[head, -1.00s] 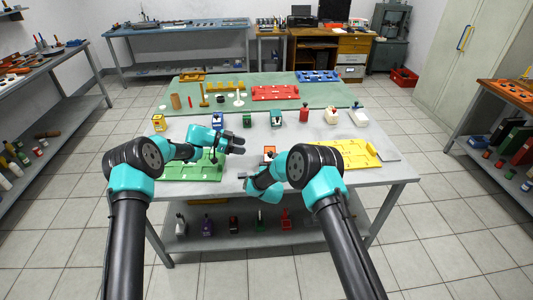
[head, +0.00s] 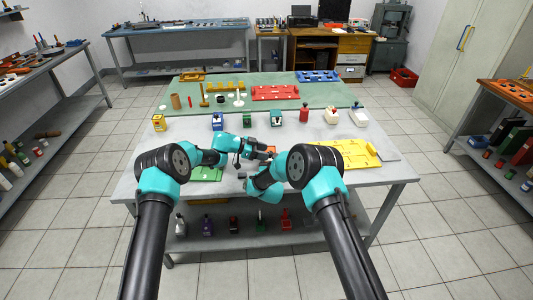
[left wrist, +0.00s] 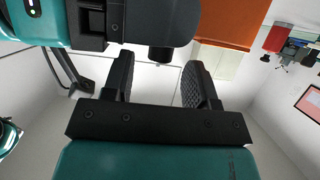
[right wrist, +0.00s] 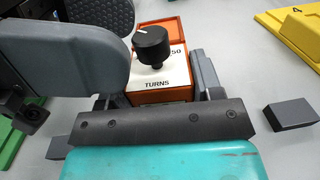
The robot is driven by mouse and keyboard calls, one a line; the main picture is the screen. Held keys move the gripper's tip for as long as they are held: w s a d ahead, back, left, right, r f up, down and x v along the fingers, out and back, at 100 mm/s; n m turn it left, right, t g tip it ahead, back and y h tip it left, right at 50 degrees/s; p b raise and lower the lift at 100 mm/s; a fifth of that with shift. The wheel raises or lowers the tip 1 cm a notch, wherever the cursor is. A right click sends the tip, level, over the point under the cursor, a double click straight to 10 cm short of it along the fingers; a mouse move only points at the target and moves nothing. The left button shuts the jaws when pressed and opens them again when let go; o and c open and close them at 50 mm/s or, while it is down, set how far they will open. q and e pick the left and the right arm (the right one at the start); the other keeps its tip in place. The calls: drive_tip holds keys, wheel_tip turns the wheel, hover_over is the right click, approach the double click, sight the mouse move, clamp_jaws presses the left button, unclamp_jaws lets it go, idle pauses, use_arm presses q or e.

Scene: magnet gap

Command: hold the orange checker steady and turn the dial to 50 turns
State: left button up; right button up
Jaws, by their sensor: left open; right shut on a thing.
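The orange checker (right wrist: 165,96) sits between the fingers of my right gripper (right wrist: 157,92), which is shut on its sides. Its pale face carries a black dial (right wrist: 152,46), a printed 50 to the right and the word TURNS below. A white mark on the dial points to the upper left, away from the 50. In the head view the checker (head: 272,148) is partly covered by my arms. My left gripper (left wrist: 158,78) is open, close beside the checker; a textured finger pad shows left of the dial in the right wrist view. The dial is not between its fingers there.
A yellow tray (head: 352,150) lies to the right and a green tray (head: 207,174) to the left. A small dark block (right wrist: 290,113) lies right of my right gripper. Several small devices line the table's back, including a teal one (head: 276,118).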

use_arm(q)
drive_tip(key=shift+x, duration=0.9)
drive_tip(key=shift+c, duration=0.2)
drive_tip(key=c, duration=0.9)
